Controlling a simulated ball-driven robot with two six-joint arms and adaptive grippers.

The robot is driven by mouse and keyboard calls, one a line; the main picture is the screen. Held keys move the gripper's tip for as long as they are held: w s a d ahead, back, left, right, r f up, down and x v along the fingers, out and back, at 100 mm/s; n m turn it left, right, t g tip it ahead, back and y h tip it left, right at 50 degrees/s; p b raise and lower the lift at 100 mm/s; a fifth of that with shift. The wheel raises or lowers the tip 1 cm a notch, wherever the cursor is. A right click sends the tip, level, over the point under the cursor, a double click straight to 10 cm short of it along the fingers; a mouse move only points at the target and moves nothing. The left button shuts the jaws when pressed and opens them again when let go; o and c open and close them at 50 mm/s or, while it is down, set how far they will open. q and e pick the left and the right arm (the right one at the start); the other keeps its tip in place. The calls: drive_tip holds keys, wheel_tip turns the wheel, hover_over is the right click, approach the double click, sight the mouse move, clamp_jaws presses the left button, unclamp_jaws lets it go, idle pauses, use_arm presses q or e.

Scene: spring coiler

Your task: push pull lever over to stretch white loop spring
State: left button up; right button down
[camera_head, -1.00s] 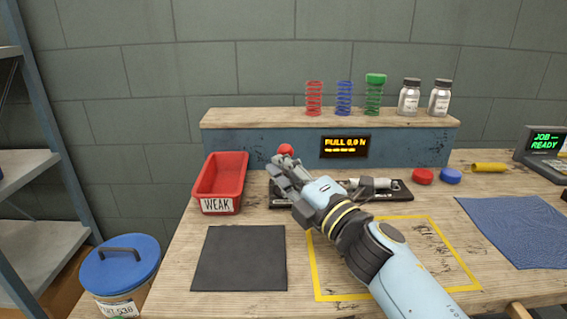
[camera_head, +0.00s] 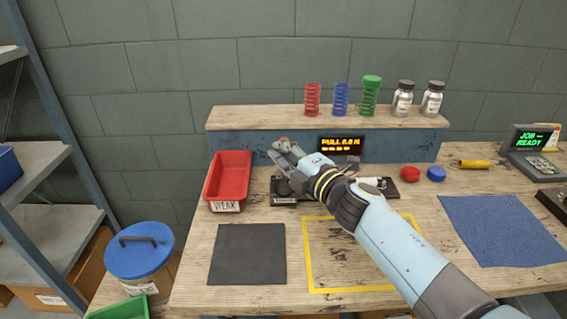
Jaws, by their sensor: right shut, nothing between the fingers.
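The pull lever shows its red knob (camera_head: 284,140) just above and behind my right gripper (camera_head: 277,154); the rest of the lever is mostly hidden by the gripper. My right gripper is shut and empty, close to the knob; I cannot tell whether they touch. The lever's dark base plate (camera_head: 283,200) lies on the bench under my arm, with a pale cylinder (camera_head: 369,182) at its right part. A white loop spring cannot be made out, as my gripper and wrist cover the middle of the base. The display (camera_head: 341,146) behind reads PULL with blurred digits. My left gripper is not in view.
A red bin (camera_head: 231,175) marked WEAK stands left of the base. Red, blue and green springs (camera_head: 340,98) and two jars (camera_head: 403,99) stand on the shelf. A red cap (camera_head: 410,174), a blue cap (camera_head: 436,174) and a yellow roll (camera_head: 474,164) lie right. The black mat (camera_head: 247,254) is clear.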

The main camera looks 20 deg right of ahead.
sight(282, 139)
drive_tip(key=w, duration=0.3)
drive_tip(key=w+d+r, duration=0.1)
drive_tip(key=shift+w+d, duration=0.1)
drive_tip(key=shift+w, duration=0.1)
use_arm(q)
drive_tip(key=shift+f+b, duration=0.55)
drive_tip(key=shift+b, duration=0.2)
use_arm(e)
drive_tip(key=shift+w+d+f, duration=0.1)
drive_tip(key=shift+w+d, duration=0.15)
drive_tip(key=shift+w, duration=0.5)
drive_tip(key=shift+w+d+f, duration=0.1)
drive_tip(key=shift+w+d, duration=0.1)
drive_tip(key=shift+w, duration=0.55)
drive_tip(key=shift+r, duration=0.1)
